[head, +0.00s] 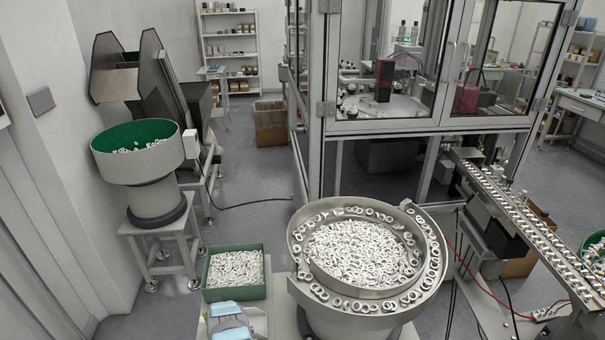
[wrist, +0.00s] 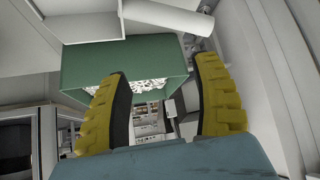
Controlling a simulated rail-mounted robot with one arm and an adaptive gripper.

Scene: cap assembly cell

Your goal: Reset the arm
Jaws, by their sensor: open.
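My gripper (wrist: 163,66) shows in the wrist view, with two yellow ribbed fingers spread wide apart and nothing between them. Its blue-grey body fills the bottom of that view. Beyond the fingertips is a green bin (wrist: 120,57) with small white parts showing at its edge. The gap between fingertips and bin is hard to judge. In the head view, a green bin (head: 206,294) full of white ring-like parts stands at the lower middle-left. The gripper's fingers cannot be made out in the head view.
A round metal feeder bowl (head: 300,262) full of white parts stands right of the bin. A green-lined hopper bowl (head: 125,172) stands at left. A glazed machine cell (head: 400,127) stands behind, with a conveyor track (head: 530,225) at right. Grey floor (head: 240,180) is open between.

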